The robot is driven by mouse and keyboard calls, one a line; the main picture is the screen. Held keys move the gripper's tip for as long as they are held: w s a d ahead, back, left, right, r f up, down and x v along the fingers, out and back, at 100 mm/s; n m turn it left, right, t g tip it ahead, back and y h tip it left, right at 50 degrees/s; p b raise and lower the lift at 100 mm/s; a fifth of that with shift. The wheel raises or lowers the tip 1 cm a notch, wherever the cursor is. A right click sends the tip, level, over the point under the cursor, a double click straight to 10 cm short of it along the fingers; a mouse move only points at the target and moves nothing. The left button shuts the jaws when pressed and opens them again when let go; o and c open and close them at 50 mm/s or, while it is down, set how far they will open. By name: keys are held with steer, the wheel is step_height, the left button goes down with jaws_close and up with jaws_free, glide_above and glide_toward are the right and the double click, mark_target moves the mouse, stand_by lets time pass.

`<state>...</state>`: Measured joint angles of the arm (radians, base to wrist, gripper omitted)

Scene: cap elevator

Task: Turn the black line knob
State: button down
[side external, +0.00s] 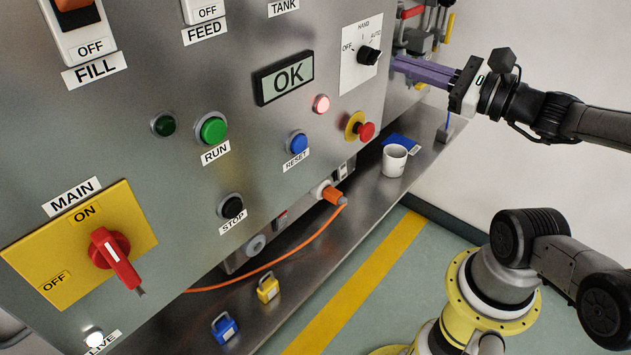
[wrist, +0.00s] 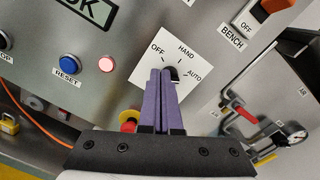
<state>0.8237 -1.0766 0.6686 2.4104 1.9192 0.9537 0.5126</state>
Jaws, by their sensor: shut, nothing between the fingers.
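The black knob (side external: 368,55) sits on a white plate (side external: 352,76) marked OFF, HAND and AUTO, on the grey metal panel. In the wrist view the knob (wrist: 174,74) is partly hidden behind my fingertips. I cannot make out clearly which mark its line points to. My gripper (side external: 394,63) has long purple fingers and is shut and empty. Its tips are just right of the knob in the side view, and in the wrist view the tips (wrist: 160,71) overlap the knob's left side. I cannot tell whether they touch it.
A red emergency button (side external: 366,131) on a yellow ring sits below the plate, near a lit pink lamp (side external: 321,103) and the blue RESET button (side external: 297,143). A display (side external: 284,77) reads OK. A white mug (side external: 394,160) stands on the ledge below. Red-handled valve fittings (wrist: 246,113) are to the right.

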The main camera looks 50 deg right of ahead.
mark_target(369, 57)
steer(key=shift+h, duration=0.5)
steer(key=shift+w+d+r, duration=0.2)
steer(key=shift+w+d, duration=0.3)
steer(key=shift+w, duration=0.5)
steer(key=shift+w+d+r, duration=0.15)
steer(key=shift+w+d, duration=0.35)
steer(key=shift+w, duration=0.5)
steer(key=shift+w+d+r, duration=0.2)
steer(key=shift+w+d, duration=0.3)
steer(key=shift+w, duration=0.5)
steer(key=shift+f, duration=0.6)
steer(key=shift+a+f, duration=0.1)
steer(key=shift+a, duration=0.15)
steer(key=shift+a, duration=0.15)
steer(key=shift+a+f, duration=0.15)
steer(key=shift+f, duration=0.05)
steer(key=shift+a+f, duration=0.1)
